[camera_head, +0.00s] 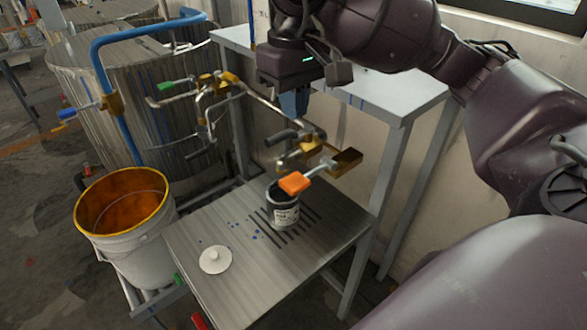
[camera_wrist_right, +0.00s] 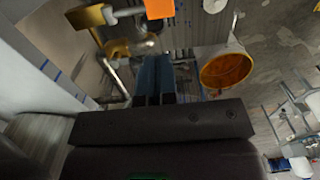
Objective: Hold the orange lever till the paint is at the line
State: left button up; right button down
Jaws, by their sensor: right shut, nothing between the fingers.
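The orange lever (camera_head: 295,183) sits on a brass valve (camera_head: 345,161) at the end of a pipe. A small dark paint can with a pale label (camera_head: 285,216) stands upright on the slotted bench below it. The paint level and line inside cannot be made out. My right gripper (camera_head: 294,104) is shut and empty, pointing down above and behind the lever, apart from it. In the right wrist view its blue fingers (camera_wrist_right: 155,78) are together, and the orange lever (camera_wrist_right: 165,8) shows at the top edge. My left gripper is not in view.
A white lid (camera_head: 215,260) lies on the bench (camera_head: 250,285). A bucket with an orange inside (camera_head: 125,200) stands to the left. Pipes with green (camera_head: 176,83) and blue (camera_head: 68,113) handles run before large metal tanks. A pale shelf (camera_head: 385,92) stands behind the bench.

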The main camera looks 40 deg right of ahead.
aim_at(294, 180)
notch_tip(294, 180, down, 13)
jog(key=shift+r, duration=0.2)
jog(key=shift+f, duration=0.65)
jog(key=shift+d, duration=0.1)
